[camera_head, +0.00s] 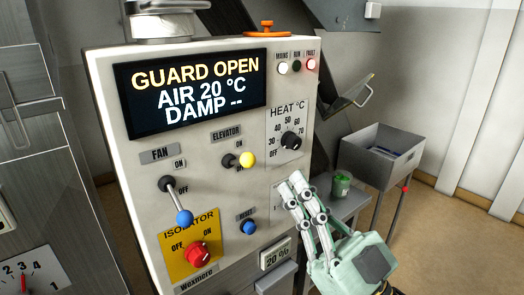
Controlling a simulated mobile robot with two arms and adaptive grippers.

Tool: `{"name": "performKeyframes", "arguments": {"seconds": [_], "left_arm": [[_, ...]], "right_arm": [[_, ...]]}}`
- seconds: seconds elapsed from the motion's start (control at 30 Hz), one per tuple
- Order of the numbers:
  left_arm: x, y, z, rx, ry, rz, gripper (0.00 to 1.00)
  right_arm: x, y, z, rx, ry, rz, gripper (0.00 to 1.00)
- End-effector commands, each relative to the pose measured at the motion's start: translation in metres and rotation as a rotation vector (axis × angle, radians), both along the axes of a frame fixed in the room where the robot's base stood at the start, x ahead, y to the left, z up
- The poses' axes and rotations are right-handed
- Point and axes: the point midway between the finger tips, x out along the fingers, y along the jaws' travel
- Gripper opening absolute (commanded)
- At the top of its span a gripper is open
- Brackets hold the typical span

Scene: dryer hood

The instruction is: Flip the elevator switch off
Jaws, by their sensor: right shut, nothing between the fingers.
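The elevator switch (247,159) is a short lever with a yellow ball tip on the grey control panel (210,190), under the "ELEVATOR" label. Its tip points to the right of its dark pivot; an ON mark is above it and the lower mark is partly hidden. I cannot tell clearly which position it is in. My right gripper (298,181) is shut and empty, with its fingers pointing up, to the lower right of the switch and apart from it. It hides part of the panel's right edge. My left gripper is not in view.
The fan lever (184,217) with a blue tip, the blue reset button (248,227), the red isolator knob (199,254) and the heat dial (291,140) surround the switch. The display (195,90) reads GUARD OPEN. A grey bin (382,155) and a green cup (342,183) stand at right.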

Motion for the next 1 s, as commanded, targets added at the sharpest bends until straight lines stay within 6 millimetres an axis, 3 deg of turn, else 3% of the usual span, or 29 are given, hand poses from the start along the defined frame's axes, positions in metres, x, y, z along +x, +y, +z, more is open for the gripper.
{"name": "performKeyframes", "arguments": {"seconds": [0.27, 0.77, 0.83, 1.0], "left_arm": [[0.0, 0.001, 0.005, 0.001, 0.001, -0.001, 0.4], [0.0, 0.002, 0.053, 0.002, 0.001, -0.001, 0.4], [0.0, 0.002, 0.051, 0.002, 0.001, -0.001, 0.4], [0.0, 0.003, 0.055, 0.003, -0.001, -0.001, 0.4]], "right_arm": [[0.005, 0.003, 0.005, 0.0, 0.001, -0.002, 0.0], [0.062, 0.052, 0.068, 0.0, 0.0, -0.001, 0.0], [0.068, 0.052, 0.049, -0.004, 0.01, -0.004, 0.0], [0.074, 0.052, 0.031, -0.001, 0.006, -0.003, 0.0]]}}
